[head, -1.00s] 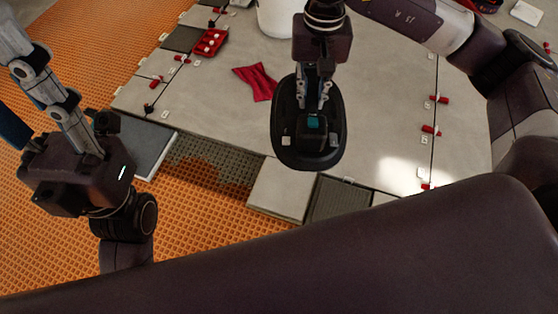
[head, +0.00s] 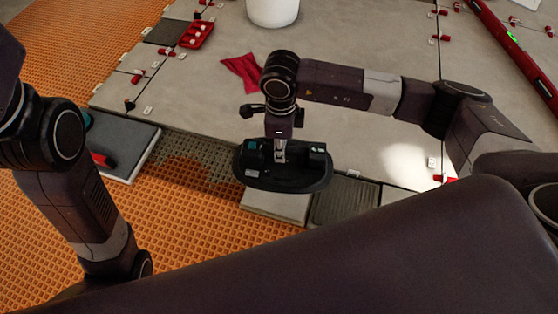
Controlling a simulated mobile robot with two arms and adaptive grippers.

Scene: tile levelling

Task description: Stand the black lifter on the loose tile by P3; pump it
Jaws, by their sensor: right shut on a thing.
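The black lifter (head: 288,178) is an oval dark pad with small blocks and a teal patch on top. My right gripper (head: 280,155) points down and is shut on its middle. The lifter is over the back part of a pale tile (head: 273,208) at the front edge of the tiled floor; the tile's front part shows. I cannot tell whether the pad touches the tile. No P3 mark is readable. My left arm shows at the left, but its gripper is out of frame.
A grey slab (head: 135,150) with a red-and-black item (head: 102,160) lies at left. Orange matting (head: 190,240) covers the front. A red cloth (head: 240,72), red tray (head: 196,34) and white bucket (head: 272,10) are behind. A darker tile (head: 342,200) is right of the pale one.

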